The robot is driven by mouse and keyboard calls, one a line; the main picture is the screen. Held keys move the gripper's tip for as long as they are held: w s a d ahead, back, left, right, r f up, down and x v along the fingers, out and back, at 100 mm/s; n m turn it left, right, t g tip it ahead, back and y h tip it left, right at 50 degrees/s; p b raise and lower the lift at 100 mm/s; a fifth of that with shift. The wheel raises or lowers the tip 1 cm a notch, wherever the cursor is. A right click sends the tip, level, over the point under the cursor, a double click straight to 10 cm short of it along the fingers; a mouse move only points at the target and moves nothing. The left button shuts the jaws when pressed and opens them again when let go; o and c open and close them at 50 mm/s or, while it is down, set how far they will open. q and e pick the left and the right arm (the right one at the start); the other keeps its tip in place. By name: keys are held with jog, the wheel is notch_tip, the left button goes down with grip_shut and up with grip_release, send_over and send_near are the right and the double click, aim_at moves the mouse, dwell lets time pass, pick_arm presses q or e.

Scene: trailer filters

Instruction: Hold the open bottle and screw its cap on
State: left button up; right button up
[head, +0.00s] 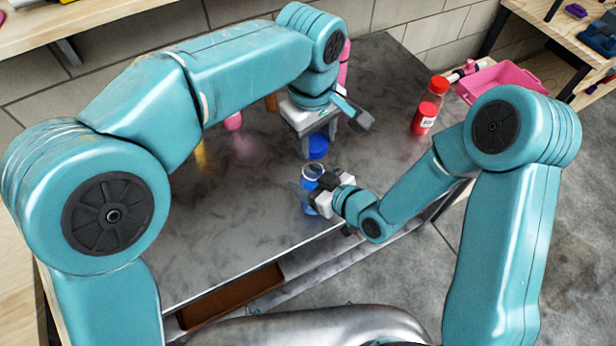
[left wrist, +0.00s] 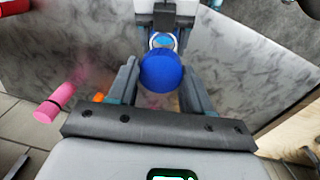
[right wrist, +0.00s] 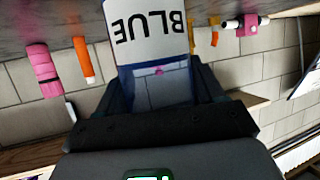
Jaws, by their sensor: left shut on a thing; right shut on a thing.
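A blue cap (head: 318,148) is between the fingers of my left gripper (head: 324,136), a little above and behind the open bottle (head: 310,173). In the left wrist view the cap (left wrist: 161,72) sits between the fingertips, and the bottle's round mouth (left wrist: 162,41) shows just beyond it. The cap looks apart from the mouth. The bottle is clear with blue in its lower part. My right gripper (head: 322,190) is shut on its side. In the right wrist view the bottle's white label (right wrist: 153,32) reads BLUE, upside down. The bottle's base is hidden there.
A pink object (head: 233,121) and an orange one (head: 271,102) stand behind my left arm. The worktop's front edge is close to the bottle.

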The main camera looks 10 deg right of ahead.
aim_at(315, 165)
pick_arm(q)
jog(key=shift+w, duration=0.1)
jog(key=shift+f, duration=0.6)
notch_tip(315, 165, down, 2)
jog(key=shift+f, duration=0.4)
jog(key=shift+f, duration=0.1)
dwell(0.3)
jog(key=shift+f, duration=0.85)
